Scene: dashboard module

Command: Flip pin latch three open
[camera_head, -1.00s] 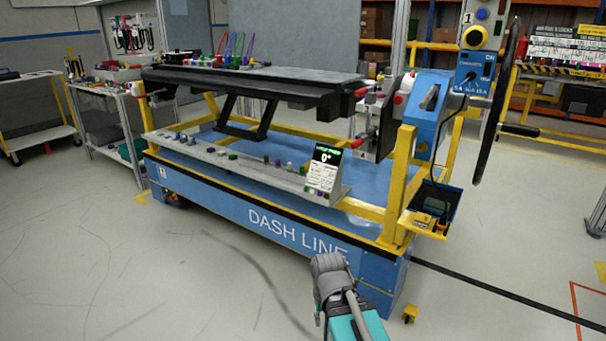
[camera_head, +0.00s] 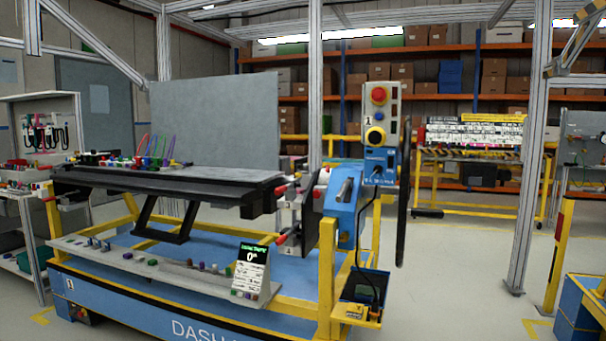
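A black dashboard module (camera_head: 160,186) lies across a blue and yellow cart (camera_head: 200,310) in the left half of the view. Small red-tipped parts show at its right end, an upper one (camera_head: 281,190) and a lower one (camera_head: 283,239), beside grey brackets (camera_head: 291,212). They may be pin latches. I cannot read any number on them, so I cannot tell which is latch three or whether it is open. My gripper is not in view.
A blue box with a dark lever (camera_head: 341,207) and a button panel (camera_head: 378,115) stand at the cart's right end. A small display (camera_head: 250,270) sits on the front ledge. A metal post (camera_head: 528,180) rises at right. Floor (camera_head: 450,270) between cart and post is clear.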

